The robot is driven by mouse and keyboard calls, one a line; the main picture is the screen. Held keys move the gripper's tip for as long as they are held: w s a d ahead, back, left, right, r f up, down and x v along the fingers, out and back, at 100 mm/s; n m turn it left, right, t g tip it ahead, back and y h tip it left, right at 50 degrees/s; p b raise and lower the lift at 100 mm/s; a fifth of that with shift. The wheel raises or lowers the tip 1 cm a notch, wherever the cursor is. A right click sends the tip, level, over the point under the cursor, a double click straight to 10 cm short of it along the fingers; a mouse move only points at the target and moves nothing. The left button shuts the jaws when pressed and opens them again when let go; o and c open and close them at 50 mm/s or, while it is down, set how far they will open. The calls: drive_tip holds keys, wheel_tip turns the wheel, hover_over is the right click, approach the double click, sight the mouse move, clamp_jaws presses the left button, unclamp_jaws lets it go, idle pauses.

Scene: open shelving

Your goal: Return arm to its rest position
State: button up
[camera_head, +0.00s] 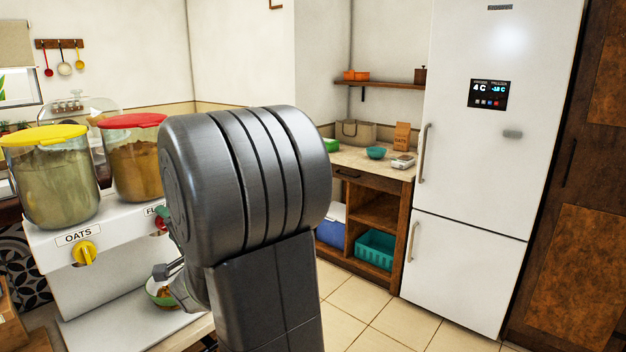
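My arm fills the middle of the view, with a thick dark grey joint and a link running down to the bottom edge. My gripper (172,282) shows only in part at the left of the arm, low in front of the cereal dispenser (115,285). The arm hides most of it, so I cannot tell whether it is open or shut. A small green-rimmed bowl (156,293) stands on the dispenser's white base right by the gripper. I cannot tell whether they touch.
Two clear jars with a yellow lid (45,135) and a red lid (132,121) top the dispenser, close left of my arm. A wooden counter unit (375,195) and a white fridge (490,150) stand behind. The tiled floor (385,320) at right is clear.

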drive_tip(key=shift+n, duration=7.3)
